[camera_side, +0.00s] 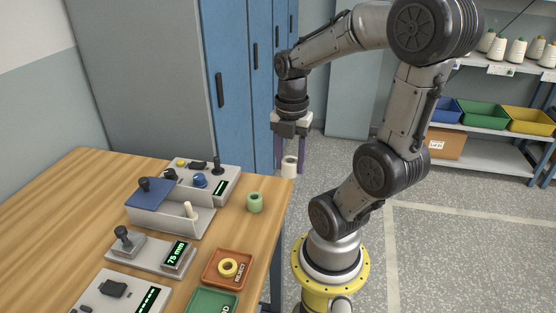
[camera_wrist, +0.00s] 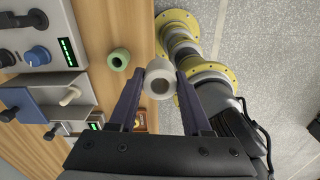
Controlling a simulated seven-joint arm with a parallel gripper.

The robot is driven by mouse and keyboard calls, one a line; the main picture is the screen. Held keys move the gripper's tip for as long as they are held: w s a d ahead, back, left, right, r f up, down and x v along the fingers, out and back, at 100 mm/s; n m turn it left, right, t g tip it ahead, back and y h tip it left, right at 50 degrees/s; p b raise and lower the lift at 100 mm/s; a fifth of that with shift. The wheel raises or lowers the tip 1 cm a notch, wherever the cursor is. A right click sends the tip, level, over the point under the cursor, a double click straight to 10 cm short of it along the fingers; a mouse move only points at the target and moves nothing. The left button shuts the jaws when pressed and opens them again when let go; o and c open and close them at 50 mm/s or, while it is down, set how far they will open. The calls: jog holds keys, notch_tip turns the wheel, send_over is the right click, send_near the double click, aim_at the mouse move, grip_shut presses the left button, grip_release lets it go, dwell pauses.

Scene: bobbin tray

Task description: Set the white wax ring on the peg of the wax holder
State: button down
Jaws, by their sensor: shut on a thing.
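My gripper (camera_side: 290,158) hangs in the air beyond the table's right edge, fingers pointing down. It is shut on the white wax ring (camera_side: 289,168). In the wrist view the ring (camera_wrist: 160,83) sits between the two purple fingertips (camera_wrist: 160,76), its dark bore showing. The wax holder looks to be the grey open box (camera_side: 178,222) with a blue panel at its left. Its short cream peg (camera_side: 190,209) is bare and tilts a little. The peg also shows in the wrist view (camera_wrist: 70,96), well left of the ring.
A pale green ring (camera_side: 255,202) stands on the table between the holder and my gripper. A yellow ring (camera_side: 228,267) lies in the orange reject tray (camera_side: 242,283). A control box (camera_side: 225,175) with knobs stands behind the holder, a gauge (camera_side: 150,255) in front. Blue lockers (camera_side: 235,80) rise behind.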

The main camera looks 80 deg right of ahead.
jog(key=shift+s+a+r, duration=0.75)
jog(key=shift+a+r, duration=0.05)
jog(key=shift+r, duration=0.05)
jog(key=w+d+r, duration=0.2)
jog(key=w+d, duration=0.1)
jog(key=w, duration=0.3)
jog(key=n, duration=0.6)
send_over(187, 202)
notch_tip(187, 202, down, 6)
jog(key=shift+a+r, duration=0.1)
jog(key=shift+f, duration=1.15)
jog(key=shift+f, duration=0.65)
